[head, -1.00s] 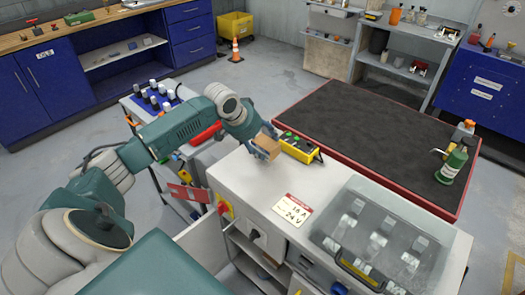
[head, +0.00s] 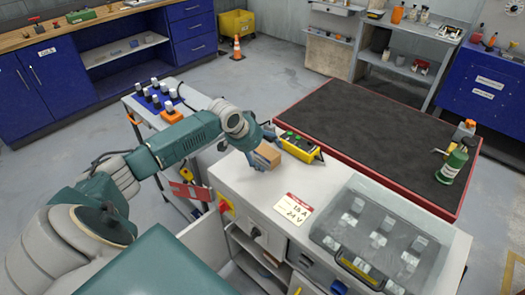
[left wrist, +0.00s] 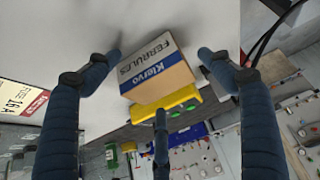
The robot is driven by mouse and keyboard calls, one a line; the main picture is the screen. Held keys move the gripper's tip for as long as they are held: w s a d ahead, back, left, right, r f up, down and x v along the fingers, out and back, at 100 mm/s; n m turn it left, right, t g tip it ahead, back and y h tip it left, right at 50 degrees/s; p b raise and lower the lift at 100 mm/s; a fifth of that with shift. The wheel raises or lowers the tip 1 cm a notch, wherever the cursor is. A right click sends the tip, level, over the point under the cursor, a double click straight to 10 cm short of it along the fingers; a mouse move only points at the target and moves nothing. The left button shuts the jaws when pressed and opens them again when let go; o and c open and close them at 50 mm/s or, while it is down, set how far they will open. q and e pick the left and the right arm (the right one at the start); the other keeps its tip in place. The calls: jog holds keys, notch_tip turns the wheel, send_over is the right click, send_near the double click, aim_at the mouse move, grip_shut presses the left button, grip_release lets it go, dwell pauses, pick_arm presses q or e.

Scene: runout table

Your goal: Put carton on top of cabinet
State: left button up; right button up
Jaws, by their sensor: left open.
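The small brown carton (head: 267,157) sits on the light top of the cabinet (head: 234,187), near its back edge. In the left wrist view the carton (left wrist: 158,75) has a white and blue label reading "Klervo Ferrules". My left gripper (head: 258,155) is beside the carton at the cabinet top. In the left wrist view its dark blue fingers (left wrist: 161,70) are spread, with gaps on both sides of the carton. My right gripper is not in view.
A yellow box with green buttons (head: 299,147) stands just behind the carton. A clear-lidded case (head: 375,240) covers the cabinet's right part. A red-edged table with a dark top (head: 370,130) is behind.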

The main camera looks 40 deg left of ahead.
pick_arm(q)
jog(key=b+v, duration=0.2)
jog(key=v, duration=1)
dwell(0.3)
